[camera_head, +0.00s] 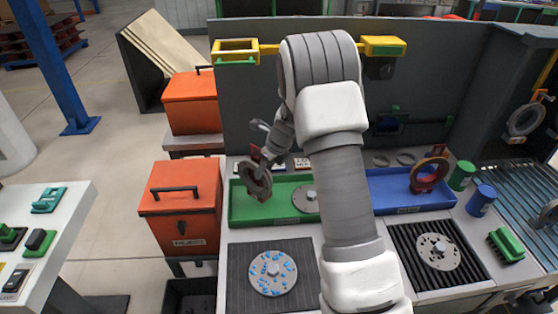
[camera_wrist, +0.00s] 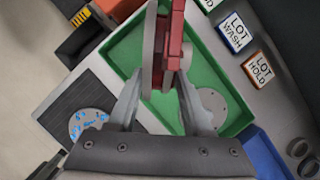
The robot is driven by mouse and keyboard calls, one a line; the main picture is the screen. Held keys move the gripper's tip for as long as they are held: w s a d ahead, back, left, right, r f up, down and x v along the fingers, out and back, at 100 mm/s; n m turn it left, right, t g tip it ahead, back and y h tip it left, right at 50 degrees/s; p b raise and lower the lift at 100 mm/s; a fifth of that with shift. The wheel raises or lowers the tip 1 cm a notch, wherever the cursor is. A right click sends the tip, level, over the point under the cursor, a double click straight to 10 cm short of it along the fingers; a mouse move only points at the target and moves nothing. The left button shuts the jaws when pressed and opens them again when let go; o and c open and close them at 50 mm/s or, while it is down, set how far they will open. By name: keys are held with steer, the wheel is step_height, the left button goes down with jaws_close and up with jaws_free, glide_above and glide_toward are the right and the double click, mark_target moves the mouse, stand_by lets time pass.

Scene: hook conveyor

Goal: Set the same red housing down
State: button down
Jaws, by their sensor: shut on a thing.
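My gripper (camera_head: 271,158) is shut on a red housing (camera_head: 256,153) with a grey ring face, held upright at the left part of the green tray (camera_head: 238,216). In the wrist view the red housing (camera_wrist: 174,45) stands edge-on between the two fingers of my gripper (camera_wrist: 160,92), with the green tray (camera_wrist: 128,50) below it. I cannot tell whether the housing touches the tray floor. A grey flanged disc (camera_head: 306,199) lies in the same tray, right of the housing, partly behind my arm.
A blue tray (camera_head: 395,206) at right holds another red ring-shaped housing (camera_head: 430,172). Orange bins (camera_head: 183,215) stand left. LOT WASH (camera_wrist: 234,34) and LOT HOLD (camera_wrist: 262,69) signs line the tray's back.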

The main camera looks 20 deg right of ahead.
steer(key=shift+w+a+f, duration=0.1)
steer(key=shift+a+f, duration=0.05)
steer(key=shift+a, duration=0.1)
steer(key=shift+f, duration=1.9)
steer(key=shift+f, duration=0.1)
steer(key=shift+c, duration=1.6)
jaws_free()
steer(key=shift+f, duration=0.15)
